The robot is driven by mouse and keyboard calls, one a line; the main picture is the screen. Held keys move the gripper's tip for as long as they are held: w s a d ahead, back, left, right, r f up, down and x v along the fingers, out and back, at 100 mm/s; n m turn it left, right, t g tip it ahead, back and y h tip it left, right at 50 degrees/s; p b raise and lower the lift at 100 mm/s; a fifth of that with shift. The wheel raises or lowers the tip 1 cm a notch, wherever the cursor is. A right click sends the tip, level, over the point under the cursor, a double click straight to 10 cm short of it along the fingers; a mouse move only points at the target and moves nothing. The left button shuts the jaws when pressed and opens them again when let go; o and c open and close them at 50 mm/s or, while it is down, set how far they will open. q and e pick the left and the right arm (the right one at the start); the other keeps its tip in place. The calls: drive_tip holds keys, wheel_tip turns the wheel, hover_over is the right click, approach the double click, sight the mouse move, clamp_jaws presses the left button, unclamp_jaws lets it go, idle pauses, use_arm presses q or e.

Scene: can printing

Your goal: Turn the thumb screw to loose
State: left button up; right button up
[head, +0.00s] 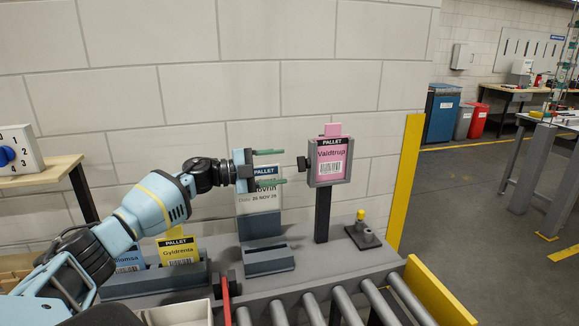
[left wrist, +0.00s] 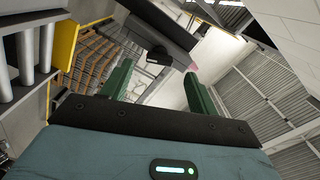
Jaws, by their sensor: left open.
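The thumb screw (head: 302,163) is a small black knob on the left side of the dark frame (head: 345,178) that holds the pink "Valdtrup" pallet card (head: 331,156). The frame stands on a dark post (head: 322,215). My left gripper (head: 284,167) is open, its two green fingers pointing right toward the thumb screw, one above the other. A small gap shows between the fingertips and the knob. In the left wrist view the black knob (left wrist: 158,56) appears beyond and between the open fingers (left wrist: 158,72). My right gripper is not in view.
Card holders with a white card (head: 262,200), a yellow "Gyldrenta" card (head: 179,251) and a blue card (head: 130,260) stand behind the rollers (head: 315,308). A yellow-topped fixture (head: 362,235) sits right of the post. A yellow upright (head: 405,180) stands farther right.

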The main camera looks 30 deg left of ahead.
use_arm(q)
drive_tip(key=v, duration=0.2)
drive_tip(key=shift+s+a, duration=0.2)
idle(0.5)
